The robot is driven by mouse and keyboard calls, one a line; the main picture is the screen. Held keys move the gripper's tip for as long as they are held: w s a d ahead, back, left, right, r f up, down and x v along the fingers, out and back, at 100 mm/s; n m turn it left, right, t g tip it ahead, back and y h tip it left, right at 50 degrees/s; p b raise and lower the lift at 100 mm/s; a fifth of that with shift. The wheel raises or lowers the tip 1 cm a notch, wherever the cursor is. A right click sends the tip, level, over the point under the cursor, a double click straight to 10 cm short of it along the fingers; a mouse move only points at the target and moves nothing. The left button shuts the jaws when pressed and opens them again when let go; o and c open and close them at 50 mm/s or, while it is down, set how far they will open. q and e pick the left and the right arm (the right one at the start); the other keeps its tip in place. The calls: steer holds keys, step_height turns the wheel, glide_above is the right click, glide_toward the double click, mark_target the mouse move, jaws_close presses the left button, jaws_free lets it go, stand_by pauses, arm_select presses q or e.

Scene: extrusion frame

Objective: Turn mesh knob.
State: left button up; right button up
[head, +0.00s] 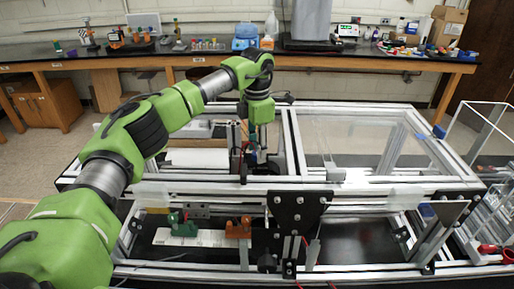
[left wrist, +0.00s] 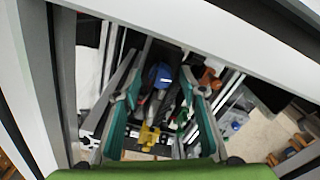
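My left gripper (head: 249,160) hangs down into the middle of the extrusion frame (head: 215,185) in the head view. The left wrist view shows its two teal fingers spread apart, with the gripper (left wrist: 159,80) open. A round blue part (left wrist: 160,74) shows between or beyond the fingertips, among dark parts; it may be the mesh knob, but I cannot tell. I see no clear contact between the fingers and it. A yellow part (left wrist: 149,136) lies lower between the fingers. In the head view the arm and rails hide most of this spot. My right gripper is not in view.
Aluminium rails surround the left gripper closely. A black bracket plate (head: 298,212) stands on the front rail. Green (head: 176,222) and orange (head: 239,229) clamps sit on a white strip at the front left. A bench (head: 150,58) with lab items runs along the wall.

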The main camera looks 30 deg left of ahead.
arm_select(q)
step_height(320, 180, up, 12)
stand_by(0.4)
stand_by(0.3)
